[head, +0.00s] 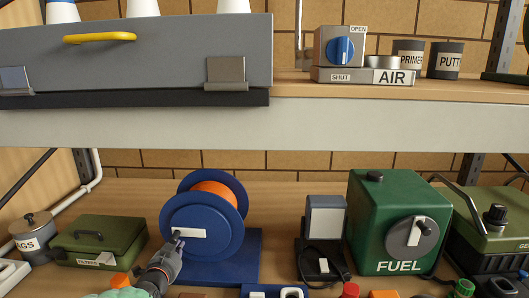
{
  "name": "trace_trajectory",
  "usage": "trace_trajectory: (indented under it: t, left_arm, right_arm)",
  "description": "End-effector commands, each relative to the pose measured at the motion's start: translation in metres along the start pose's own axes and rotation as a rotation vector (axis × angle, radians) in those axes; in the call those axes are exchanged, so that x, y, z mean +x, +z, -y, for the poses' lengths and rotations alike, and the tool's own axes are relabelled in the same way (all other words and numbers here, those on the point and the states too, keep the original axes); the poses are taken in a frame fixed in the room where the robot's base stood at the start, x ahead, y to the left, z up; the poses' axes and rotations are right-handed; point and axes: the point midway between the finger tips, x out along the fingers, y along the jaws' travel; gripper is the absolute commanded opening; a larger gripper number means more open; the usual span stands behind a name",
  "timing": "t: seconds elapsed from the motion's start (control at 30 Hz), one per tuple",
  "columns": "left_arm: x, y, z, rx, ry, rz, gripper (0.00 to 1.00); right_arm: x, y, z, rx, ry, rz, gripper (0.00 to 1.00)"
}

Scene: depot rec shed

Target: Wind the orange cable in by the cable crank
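The cable reel (230,228) is a blue drum with orange cable (214,188) wound on it, standing on a blue base on the lower shelf. Its cable crank (190,233) is a white bar on the front face, lying nearly level, with its outer end to the left. My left gripper (178,240) reaches up from the bottom left, its fingertips at the crank's left end. The fingers look close together and overlap the crank's end, where any handle is hidden. I cannot tell whether they grip it. My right gripper is not in view.
A green filters box (98,243) and a grey tin (32,236) stand left of the reel. A small grey device (325,218) and the green FUEL box (392,232) stand to the right. The upper shelf edge (400,133) crosses above. Small coloured items line the front.

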Motion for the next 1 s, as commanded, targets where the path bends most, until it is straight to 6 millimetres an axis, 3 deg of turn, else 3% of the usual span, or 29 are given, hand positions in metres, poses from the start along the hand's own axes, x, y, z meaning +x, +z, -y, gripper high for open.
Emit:
trace_trajectory:
  t: [0.17, 0.47, 0.77, 1.0]
  left_arm:
    - [0.0, 0.0, 0.0, 0.0, 0.001, 0.0, 0.0]
    - [-0.004, -0.009, 0.02, 0.001, -0.001, 0.0, 0.0]
    - [-0.004, -0.009, 0.019, 0.0, 0.002, 0.0, 0.0]
    - [-0.008, -0.022, 0.034, 0.001, -0.001, -0.002, 0.0]
  right_arm:
    - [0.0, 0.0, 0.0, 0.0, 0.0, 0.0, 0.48]
    - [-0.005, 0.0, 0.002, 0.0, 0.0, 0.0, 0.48]
    - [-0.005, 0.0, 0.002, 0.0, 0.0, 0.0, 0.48]
    - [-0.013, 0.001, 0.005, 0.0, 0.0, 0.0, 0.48]
